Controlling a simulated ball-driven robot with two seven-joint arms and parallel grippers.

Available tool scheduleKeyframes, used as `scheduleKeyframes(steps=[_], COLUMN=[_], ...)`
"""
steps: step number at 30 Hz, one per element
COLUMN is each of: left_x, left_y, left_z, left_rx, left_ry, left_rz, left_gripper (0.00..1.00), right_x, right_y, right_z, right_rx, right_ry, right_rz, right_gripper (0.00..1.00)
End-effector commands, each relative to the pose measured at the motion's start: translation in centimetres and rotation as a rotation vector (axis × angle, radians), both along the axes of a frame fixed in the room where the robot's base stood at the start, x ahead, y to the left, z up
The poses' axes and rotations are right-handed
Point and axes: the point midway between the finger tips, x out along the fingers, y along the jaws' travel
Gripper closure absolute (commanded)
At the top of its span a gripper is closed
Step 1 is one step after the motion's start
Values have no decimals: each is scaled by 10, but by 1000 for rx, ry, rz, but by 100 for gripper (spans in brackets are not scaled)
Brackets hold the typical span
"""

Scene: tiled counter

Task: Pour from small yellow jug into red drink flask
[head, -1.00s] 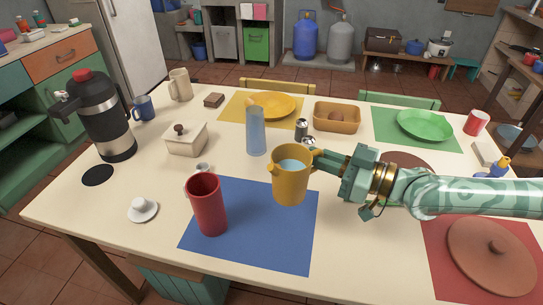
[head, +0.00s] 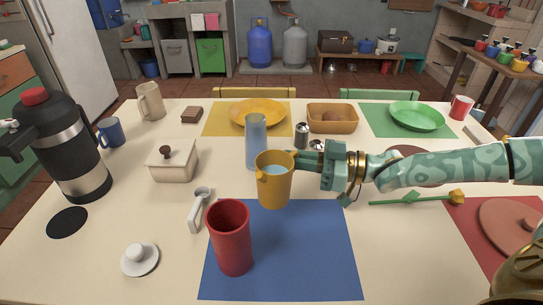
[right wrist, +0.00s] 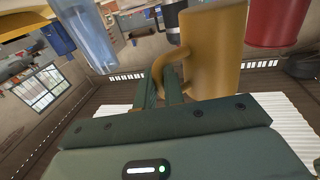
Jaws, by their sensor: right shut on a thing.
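The small yellow jug (head: 274,188) has pale blue liquid inside and is about upright. My right gripper (head: 308,162) is shut on its handle from the right. The jug also shows in the right wrist view (right wrist: 213,55), with the gripper fingers (right wrist: 168,88) at its handle. The red drink flask (head: 231,245) stands upright, open at the top, on the blue mat's left part. In the head view the jug is behind and to the right of the flask, apart from it. The flask also shows in the right wrist view (right wrist: 275,24). My left gripper is not in view.
A tall blue glass (head: 256,140) stands just behind the jug. A silver scoop-like utensil (head: 198,208) lies left of the flask, near a small white cup on a saucer (head: 140,262). The blue mat (head: 310,260) is clear right of the flask.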

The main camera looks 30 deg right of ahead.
Motion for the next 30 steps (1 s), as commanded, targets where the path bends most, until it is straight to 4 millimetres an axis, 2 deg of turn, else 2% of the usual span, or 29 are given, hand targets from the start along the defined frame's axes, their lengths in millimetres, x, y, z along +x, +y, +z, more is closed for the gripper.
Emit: scheduleKeyframes(steps=[5, 12, 21, 30], left_x=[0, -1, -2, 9], left_y=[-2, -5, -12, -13], left_z=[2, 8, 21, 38], left_rx=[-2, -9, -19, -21], left_ry=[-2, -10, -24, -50], left_rz=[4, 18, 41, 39], left_gripper=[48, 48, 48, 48], right_x=[-1, -5, -10, -16], right_y=[3, 13, 30, 45], right_z=[8, 25, 48, 69], right_rx=[-38, -176, -226, -278], right_ry=[-16, -63, -80, -97], right_rz=[0, 1, 1, 1], right_gripper=[100, 100, 100, 100])
